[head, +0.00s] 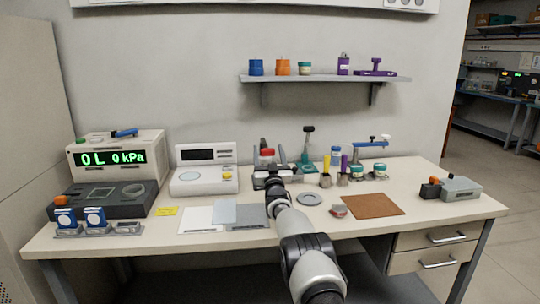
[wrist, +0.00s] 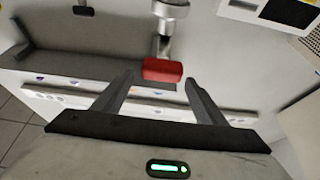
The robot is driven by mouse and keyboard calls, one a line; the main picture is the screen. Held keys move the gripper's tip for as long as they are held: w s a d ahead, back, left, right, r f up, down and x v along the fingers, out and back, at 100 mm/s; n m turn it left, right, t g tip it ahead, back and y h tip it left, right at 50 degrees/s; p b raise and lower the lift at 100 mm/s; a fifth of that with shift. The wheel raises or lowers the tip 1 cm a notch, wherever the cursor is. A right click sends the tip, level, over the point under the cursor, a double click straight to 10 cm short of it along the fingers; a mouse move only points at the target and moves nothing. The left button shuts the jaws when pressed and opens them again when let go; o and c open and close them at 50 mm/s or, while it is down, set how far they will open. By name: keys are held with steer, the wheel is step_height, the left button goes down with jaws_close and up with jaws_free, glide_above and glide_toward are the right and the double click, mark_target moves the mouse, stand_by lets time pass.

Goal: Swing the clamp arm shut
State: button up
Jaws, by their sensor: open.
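A red grip (wrist: 162,70) on a pale metal post shows in the wrist view. It appears to be the end of the clamp arm, and it also shows in the head view (head: 267,152) at the middle back of the bench. My gripper (wrist: 160,92) is open, with one finger on each side of the red grip and visible gaps between. I cannot tell how far apart they are in depth. In the head view my wrist and arm hide much of the clamp's base, and the fingertips are hard to make out.
A grey disc (head: 309,198) and a brown mat (head: 373,205) lie right of my arm. A wall shelf (head: 325,79) hangs above.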

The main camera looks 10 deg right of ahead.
steer(key=p+v, duration=0.2)
steer(key=v, duration=0.4)
steer(key=shift+s+r, duration=0.1)
step_height(320, 180, up, 10)
steer(key=s+g, duration=0.2)
steer(key=g, duration=0.1)
steer(key=s+d+r+g, duration=0.1)
steer(key=s+r+g, duration=0.5)
steer(key=s, duration=0.7)
steer(key=s+f+g, duration=0.3)
steer(key=s, duration=1.3)
steer(key=s+f+g, duration=0.2)
steer(key=s+f, duration=0.1)
steer(key=s, duration=1.2)
steer(key=s+f+g, duration=0.3)
steer(key=s, duration=1.3)
step_height(320, 180, up, 21)
steer(key=p, duration=2.1)
steer(key=shift+s+a, duration=0.15)
steer(key=shift+a, duration=0.2)
